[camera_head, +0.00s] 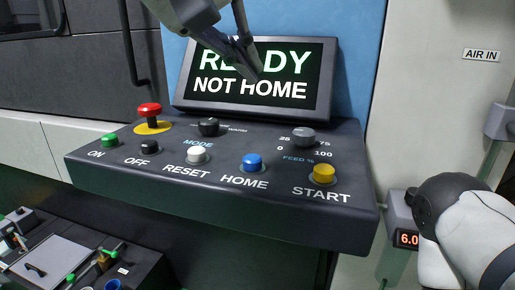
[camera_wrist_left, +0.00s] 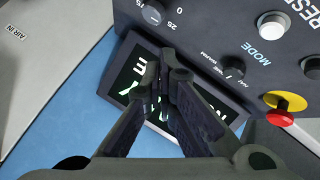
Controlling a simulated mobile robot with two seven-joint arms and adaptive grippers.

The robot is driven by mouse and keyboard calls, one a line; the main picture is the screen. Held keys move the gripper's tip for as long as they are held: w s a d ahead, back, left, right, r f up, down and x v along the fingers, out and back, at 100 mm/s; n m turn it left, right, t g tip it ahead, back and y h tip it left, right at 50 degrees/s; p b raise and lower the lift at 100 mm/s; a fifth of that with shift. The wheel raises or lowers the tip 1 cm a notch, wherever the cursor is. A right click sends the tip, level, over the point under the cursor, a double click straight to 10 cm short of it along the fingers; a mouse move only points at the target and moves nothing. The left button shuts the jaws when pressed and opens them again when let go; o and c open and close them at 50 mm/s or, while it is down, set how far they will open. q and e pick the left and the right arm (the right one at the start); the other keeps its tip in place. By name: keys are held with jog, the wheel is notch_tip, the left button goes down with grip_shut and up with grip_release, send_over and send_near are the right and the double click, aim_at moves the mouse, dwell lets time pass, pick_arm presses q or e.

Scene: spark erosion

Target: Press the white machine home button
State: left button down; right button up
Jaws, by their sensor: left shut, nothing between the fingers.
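The control panel (camera_head: 110,168) has a blue button (camera_head: 252,161) directly above the HOME label. The white button (camera_head: 196,154) sits to its left, above the RESET label; it also shows in the left wrist view (camera_wrist_left: 273,24). The screen (camera_head: 320,75) reads "READY NOT HOME". My left gripper (camera_head: 254,75) comes down from the top, shut and empty, in front of the screen and above the blue button, apart from the buttons. In the left wrist view its fingertips (camera_wrist_left: 165,68) are together over the screen; the blue button is out of that view. My right gripper is not seen.
A red emergency knob (camera_head: 150,113) stands at the panel's left. Two black dials (camera_head: 208,127) (camera_head: 304,137) rise behind the buttons, and a yellow START button (camera_head: 324,173) is at right. A tray of tools (camera_head: 75,265) lies lower left. A grey display box (camera_head: 405,222) is at right.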

aim_at(246, 156)
pick_arm(q)
jog(key=shift+s+f, duration=0.1)
jog(key=shift+f, duration=4.35)
jog(key=shift+f, duration=0.1)
jog(key=shift+f, duration=0.35)
jog(key=shift+f, duration=0.4)
jog(key=shift+r, duration=3.35)
